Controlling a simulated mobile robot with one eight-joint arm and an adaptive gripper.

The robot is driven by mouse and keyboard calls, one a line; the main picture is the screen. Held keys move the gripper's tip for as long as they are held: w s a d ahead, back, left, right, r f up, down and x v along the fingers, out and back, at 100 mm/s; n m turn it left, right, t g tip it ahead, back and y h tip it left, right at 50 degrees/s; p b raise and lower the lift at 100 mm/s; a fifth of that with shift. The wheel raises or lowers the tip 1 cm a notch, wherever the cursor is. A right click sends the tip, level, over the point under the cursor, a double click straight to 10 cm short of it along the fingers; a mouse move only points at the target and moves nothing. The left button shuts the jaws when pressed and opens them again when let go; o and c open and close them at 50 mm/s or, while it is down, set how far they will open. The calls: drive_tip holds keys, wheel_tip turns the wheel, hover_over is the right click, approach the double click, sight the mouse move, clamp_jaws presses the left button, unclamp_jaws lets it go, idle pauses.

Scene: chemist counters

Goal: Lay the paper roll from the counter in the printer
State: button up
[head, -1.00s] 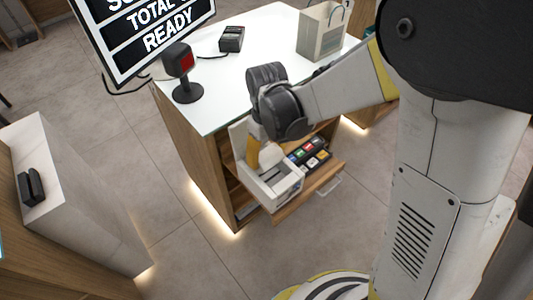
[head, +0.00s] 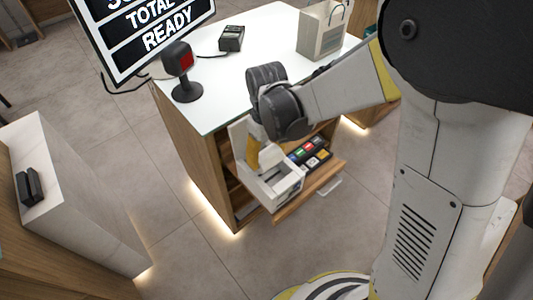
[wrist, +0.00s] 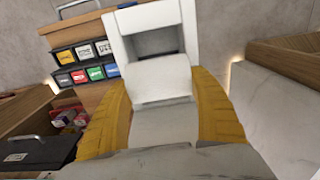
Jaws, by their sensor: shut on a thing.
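The white printer (head: 272,190) stands open on a pulled-out shelf at the near end of the counter, its lid (head: 238,142) raised. My gripper (head: 254,158) points down into the printer; one yellow finger shows in the head view. In the wrist view, my yellow fingers (wrist: 160,88) are shut on the white paper roll (wrist: 158,80). The roll is at the printer's body (wrist: 153,18), just in front of a dark opening. The roll is hidden in the head view. I cannot tell whether it touches the bottom of the printer.
A tray of coloured boxes (head: 309,153) sits right beside the printer. The counter top (head: 230,85) holds a scanner on a stand (head: 184,75), a card terminal (head: 231,38) and a paper bag (head: 322,32). Open floor (head: 190,265) lies in front.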

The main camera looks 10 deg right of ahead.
drive_tip(key=shift+f+b, duration=1.15)
drive_tip(key=shift+f, duration=0.3)
drive_tip(key=o, duration=1.3)
drive_tip(key=shift+r, duration=0.15)
wheel_tip(320, 180, up, 11)
drive_tip(key=shift+r, duration=0.15)
wheel_tip(320, 180, up, 8)
drive_tip(key=p, duration=0.6)
drive_tip(key=shift+r+p, duration=0.2)
drive_tip(key=shift+p, duration=0.1)
